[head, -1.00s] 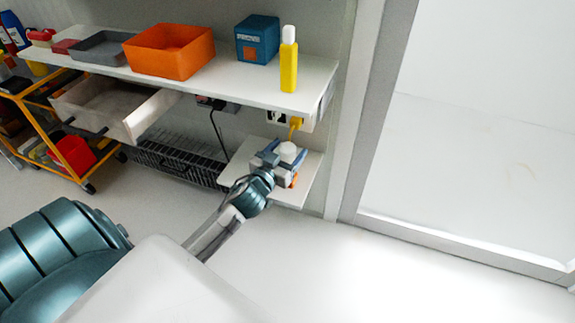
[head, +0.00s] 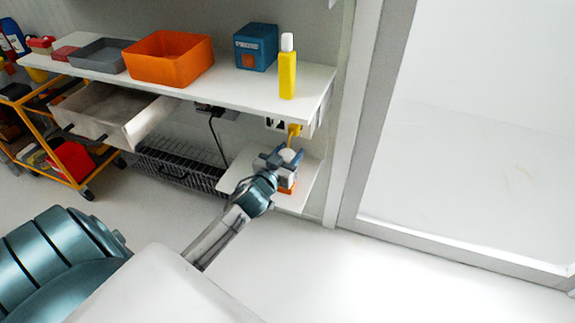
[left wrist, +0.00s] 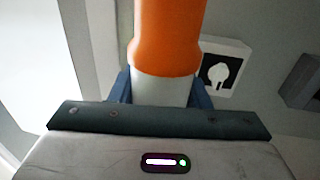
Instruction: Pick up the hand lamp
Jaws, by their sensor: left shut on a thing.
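The hand lamp (head: 288,187) has an orange part and a white part. In the head view it is at the small low shelf, mostly hidden behind my left gripper (head: 284,160). In the left wrist view the lamp's orange body (left wrist: 168,35) rises from a white section between the two blue fingers of my left gripper (left wrist: 162,92). The left gripper is shut on the lamp's white section. I cannot tell whether the lamp touches the shelf. My right gripper is not in view.
The low shelf (head: 296,200) lies below a long white shelf (head: 220,92). That holds an orange bin (head: 168,62), a blue box (head: 256,48) and a yellow bottle (head: 288,75). An open drawer (head: 128,122) juts out at left. A yellow plug (head: 294,130) is above the lamp.

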